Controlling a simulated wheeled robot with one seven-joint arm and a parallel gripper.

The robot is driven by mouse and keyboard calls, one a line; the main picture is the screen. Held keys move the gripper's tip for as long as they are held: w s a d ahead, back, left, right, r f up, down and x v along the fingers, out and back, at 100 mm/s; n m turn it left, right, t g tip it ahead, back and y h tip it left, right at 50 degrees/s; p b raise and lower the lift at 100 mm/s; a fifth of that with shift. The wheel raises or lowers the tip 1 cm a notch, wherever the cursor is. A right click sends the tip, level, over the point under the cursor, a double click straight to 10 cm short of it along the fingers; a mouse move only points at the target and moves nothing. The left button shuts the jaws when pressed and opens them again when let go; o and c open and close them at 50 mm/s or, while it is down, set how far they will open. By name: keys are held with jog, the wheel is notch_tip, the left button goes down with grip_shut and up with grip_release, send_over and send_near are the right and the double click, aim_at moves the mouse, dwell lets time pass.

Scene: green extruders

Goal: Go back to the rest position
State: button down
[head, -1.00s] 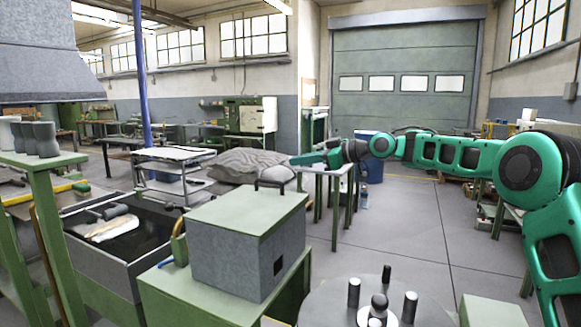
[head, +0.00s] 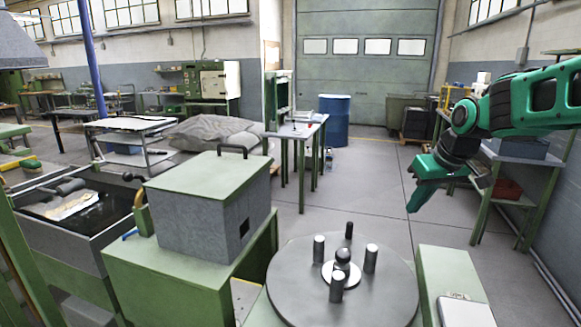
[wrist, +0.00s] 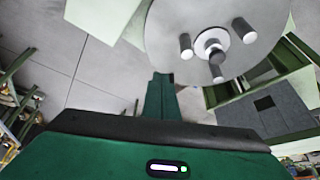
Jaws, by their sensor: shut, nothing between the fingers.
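My green gripper (head: 413,203) hangs at the right of the head view, pointing down and to the left over open floor. It is shut and empty. It is apart from the round grey plate with upright pegs, which stands below and to its left. In the wrist view my gripper's narrow green fingers (wrist: 161,84) are together with nothing between them, and the pegged plate lies beyond them at the upper right.
The round pegged plate (head: 290,290) is at the front centre. A grey box with a green lid (head: 212,180) stands left of it. A green block (head: 450,268) is at the front right. A blue barrel (head: 334,120) stands far back. Shelving (head: 520,160) lies behind my arm.

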jog(key=s+d+f+m+g, duration=0.1)
jog(key=s+d+f+m, duration=0.2)
jog(key=s, duration=0.8)
jog(key=s+d+f+m+g, duration=0.2)
jog(key=s+d+f+m, duration=0.1)
jog(key=s, duration=0.8)
jog(key=s+d+f+m+g+h, duration=0.1)
jog(key=s+d+f+m, duration=0.2)
jog(key=s, duration=0.9)
jog(key=shift+d+f+g, duration=0.4)
jog(key=shift+d+f, duration=0.15)
jog(key=shift+f, duration=0.1)
